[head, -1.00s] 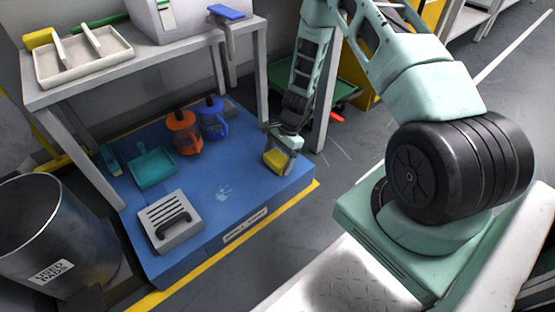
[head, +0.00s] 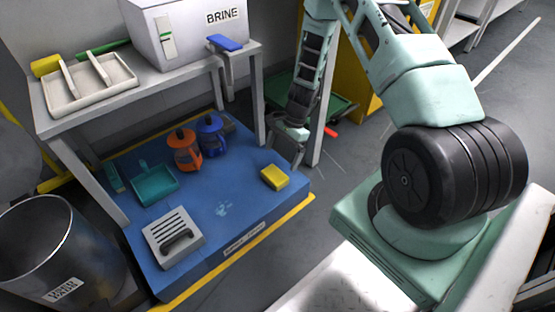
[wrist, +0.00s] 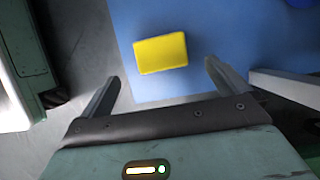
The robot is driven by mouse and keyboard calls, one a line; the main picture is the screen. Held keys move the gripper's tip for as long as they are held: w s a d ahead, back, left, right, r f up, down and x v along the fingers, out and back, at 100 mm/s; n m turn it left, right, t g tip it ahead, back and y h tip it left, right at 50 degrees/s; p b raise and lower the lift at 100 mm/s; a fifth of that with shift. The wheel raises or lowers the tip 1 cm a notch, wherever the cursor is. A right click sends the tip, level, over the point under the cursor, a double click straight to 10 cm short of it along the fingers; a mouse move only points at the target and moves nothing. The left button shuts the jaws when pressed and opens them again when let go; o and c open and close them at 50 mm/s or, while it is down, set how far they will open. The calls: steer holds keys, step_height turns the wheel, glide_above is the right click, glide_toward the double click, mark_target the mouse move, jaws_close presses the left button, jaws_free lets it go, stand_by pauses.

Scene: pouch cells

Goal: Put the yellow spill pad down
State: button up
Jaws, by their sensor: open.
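The yellow spill pad (head: 274,177) lies flat on the blue platform (head: 235,225), near its right edge. It also shows in the wrist view (wrist: 160,53), beyond the fingertips and clear of both fingers. My gripper (head: 284,155) is open and empty. In the head view it is just behind the pad, by the table leg. In the wrist view the two fingers (wrist: 162,75) stand wide apart.
An orange jug (head: 184,150) and a blue jug (head: 211,134) stand on the platform, left of the pad. A teal dustpan (head: 153,182) and a grey slotted box (head: 174,236) are farther left. A white table leg (head: 322,125) is close right of my gripper.

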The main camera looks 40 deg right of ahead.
steer(key=shift+p+v, duration=0.45)
steer(key=shift+v, duration=1.05)
steer(key=s+a+r+n+t+h, duration=0.1)
steer(key=s+a+r+n+h, duration=0.1)
steer(key=s+a+r+n, duration=0.5)
steer(key=r+n+t+h, duration=0.1)
steer(key=r+n, duration=0.4)
steer(key=r, duration=0.6)
steer(key=s+a+r+n+t+h, duration=0.1)
steer(key=s+a+r+n+h, duration=0.1)
steer(key=s+a+r+n, duration=0.5)
steer(key=s+a+r+n+g+y+p, duration=0.1)
steer(key=s+a+r+n+p, duration=0.2)
steer(key=s+a+r+p, duration=0.35)
steer(key=s+a+r+n+g+p, duration=0.25)
steer(key=s+a+r+p, duration=0.2)
steer(key=a+r, duration=0.4)
step_height(320, 180, up, 37)
steer(key=p, duration=3.7)
steer(key=shift+w+r+n+t, duration=0.15)
steer(key=shift+w+n+t, duration=0.15)
steer(key=shift+n+t, duration=0.05)
